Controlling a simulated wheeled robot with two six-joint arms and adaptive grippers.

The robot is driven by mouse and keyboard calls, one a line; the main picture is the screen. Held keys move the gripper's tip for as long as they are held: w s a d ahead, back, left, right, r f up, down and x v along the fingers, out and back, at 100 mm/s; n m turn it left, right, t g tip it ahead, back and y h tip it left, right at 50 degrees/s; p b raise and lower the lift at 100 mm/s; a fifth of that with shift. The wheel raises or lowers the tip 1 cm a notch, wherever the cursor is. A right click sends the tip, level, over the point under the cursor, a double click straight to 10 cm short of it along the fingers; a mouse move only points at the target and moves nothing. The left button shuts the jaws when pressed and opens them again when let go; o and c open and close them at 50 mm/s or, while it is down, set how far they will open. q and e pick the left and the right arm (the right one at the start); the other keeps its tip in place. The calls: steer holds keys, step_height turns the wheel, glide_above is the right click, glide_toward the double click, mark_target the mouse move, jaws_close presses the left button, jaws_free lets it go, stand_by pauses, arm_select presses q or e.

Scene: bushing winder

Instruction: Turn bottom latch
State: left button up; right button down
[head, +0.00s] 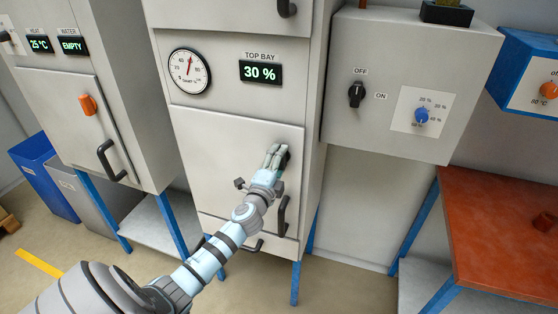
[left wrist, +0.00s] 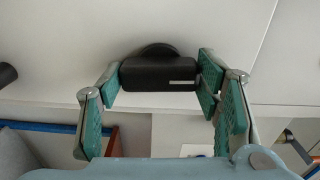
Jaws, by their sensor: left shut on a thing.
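The bottom latch is a black knob (head: 285,161) at the upper right of the lower grey door (head: 215,150) of the middle cabinet. In the head view my left gripper (head: 274,157) covers most of it. In the left wrist view the latch (left wrist: 150,76) is a dark bar on a round base, with a white mark at its right end. The green finger pads of my left gripper (left wrist: 161,80) are on both sides of the bar, shut on it. The door looks closed. My right gripper is in neither view.
A black door handle (head: 282,216) is just below my left gripper. Above the door are a round gauge (head: 189,72) and a "30 %" display (head: 260,72). A grey switch box (head: 410,80) is at the right, and a red-topped table (head: 500,235) stands below it.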

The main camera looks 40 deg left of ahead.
arm_select(q)
steer(key=shift+m, duration=0.5)
steer(key=o, duration=1.2)
steer(key=shift+c, duration=0.2)
steer(key=shift+s, duration=0.1)
steer(key=v, duration=1.2)
